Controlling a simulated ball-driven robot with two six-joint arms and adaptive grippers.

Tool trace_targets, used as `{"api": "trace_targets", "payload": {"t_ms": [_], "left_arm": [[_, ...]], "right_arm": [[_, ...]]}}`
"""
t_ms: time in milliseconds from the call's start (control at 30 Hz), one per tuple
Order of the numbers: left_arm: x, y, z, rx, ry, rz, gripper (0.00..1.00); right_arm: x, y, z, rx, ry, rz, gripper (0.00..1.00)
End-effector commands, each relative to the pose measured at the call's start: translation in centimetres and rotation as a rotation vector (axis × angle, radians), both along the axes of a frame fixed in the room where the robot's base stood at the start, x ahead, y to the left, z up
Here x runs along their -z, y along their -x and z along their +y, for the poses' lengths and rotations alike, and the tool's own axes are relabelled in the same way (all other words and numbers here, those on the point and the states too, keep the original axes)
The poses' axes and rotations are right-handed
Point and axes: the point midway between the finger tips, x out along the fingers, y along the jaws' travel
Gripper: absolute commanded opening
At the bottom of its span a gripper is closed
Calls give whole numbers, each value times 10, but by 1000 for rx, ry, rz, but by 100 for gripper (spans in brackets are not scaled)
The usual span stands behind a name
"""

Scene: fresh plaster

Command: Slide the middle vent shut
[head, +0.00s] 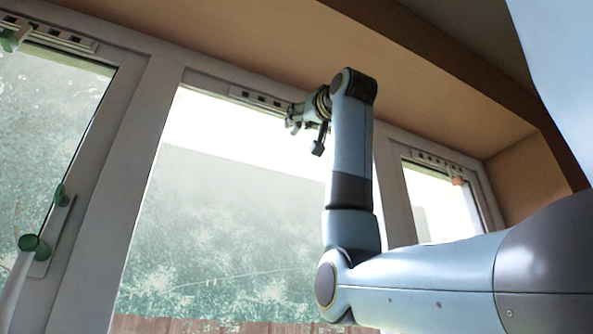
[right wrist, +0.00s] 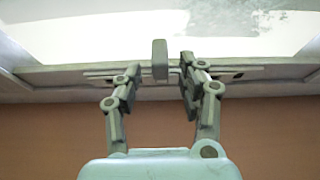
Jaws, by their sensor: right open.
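The middle vent (head: 252,98) is a pale slotted strip along the top of the middle window, with dark slots showing at its left part. My right gripper (head: 296,122) is at its right part and hides the rest of it. In the right wrist view the vent (right wrist: 238,76) runs across behind the fingers. My right gripper (right wrist: 158,78) is open there, with one finger on each side of a grey upright tab (right wrist: 160,60). Gaps show between the tab and both fingers. My left gripper is not in view.
A left vent (head: 58,38) with a green knob (head: 14,40) and a right vent (head: 437,161) with an orange knob (head: 458,181) top the side windows. A green-capped handle (head: 45,245) sits on the left frame. A brown soffit (head: 250,40) lies close above.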

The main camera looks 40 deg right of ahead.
Motion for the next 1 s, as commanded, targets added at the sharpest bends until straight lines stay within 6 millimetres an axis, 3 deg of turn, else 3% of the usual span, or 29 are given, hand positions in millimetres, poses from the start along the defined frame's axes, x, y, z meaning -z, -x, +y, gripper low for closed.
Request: {"api": "trace_targets", "payload": {"t_ms": [200, 533, 833, 1000], "left_arm": [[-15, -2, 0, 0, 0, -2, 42], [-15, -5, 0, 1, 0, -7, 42], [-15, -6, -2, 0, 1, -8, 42], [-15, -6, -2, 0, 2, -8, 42]], "right_arm": [[-11, -22, -7, 0, 0, 0, 40], [-10, -25, -8, 0, 0, 0, 40], [-10, -25, -8, 0, 0, 0, 1], [-10, -25, -8, 0, 0, 0, 0]]}}
